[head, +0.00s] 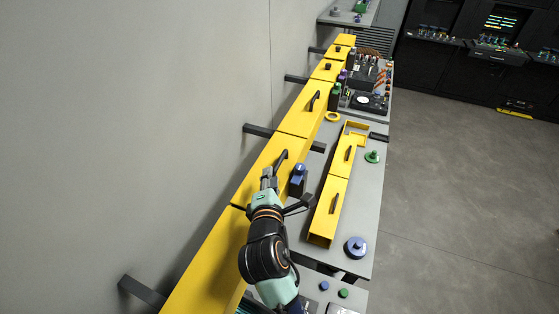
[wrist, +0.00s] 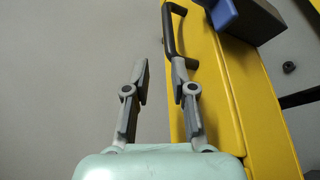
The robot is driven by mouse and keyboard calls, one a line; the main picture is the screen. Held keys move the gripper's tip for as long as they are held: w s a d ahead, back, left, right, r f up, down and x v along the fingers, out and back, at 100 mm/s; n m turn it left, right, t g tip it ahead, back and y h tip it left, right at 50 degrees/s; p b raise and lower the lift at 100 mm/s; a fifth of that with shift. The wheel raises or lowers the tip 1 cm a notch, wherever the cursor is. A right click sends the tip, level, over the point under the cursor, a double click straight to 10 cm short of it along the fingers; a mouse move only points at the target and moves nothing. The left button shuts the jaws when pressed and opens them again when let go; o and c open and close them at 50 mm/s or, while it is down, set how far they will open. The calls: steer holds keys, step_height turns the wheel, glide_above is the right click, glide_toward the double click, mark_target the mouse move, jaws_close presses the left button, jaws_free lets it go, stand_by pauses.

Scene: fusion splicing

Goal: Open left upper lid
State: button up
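A row of yellow upper lids (head: 262,178) runs along the wall, and each lid shown near the middle has a black handle. The lid by my gripper has a black handle (head: 281,160), which also shows upright at the top of the wrist view (wrist: 169,32). My gripper (head: 268,176) is just short of this handle. In the wrist view, its two grey fingers (wrist: 160,70) are apart with nothing between them. The right fingertip overlaps the handle's near end in the picture; I cannot tell if they touch. All visible upper lids look shut.
A dark block with a blue top (head: 298,178) stands right of the lid. Lower yellow boxes (head: 328,208) with black handles lie on the grey table (head: 368,195). A green knob (head: 373,156) and a blue knob (head: 356,247) are on the table. The grey wall is close on the left.

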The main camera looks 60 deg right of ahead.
mark_target(279, 165)
steer(key=shift+s+d+f+n+g, duration=0.25)
steer(key=shift+s+d+n+g, duration=0.2)
steer(key=shift+s+d, duration=0.4)
steer(key=p+x, duration=0.1)
steer(key=x, duration=0.6)
steer(key=shift+w+d, duration=0.25)
steer(key=shift+d, duration=0.05)
jaws_close()
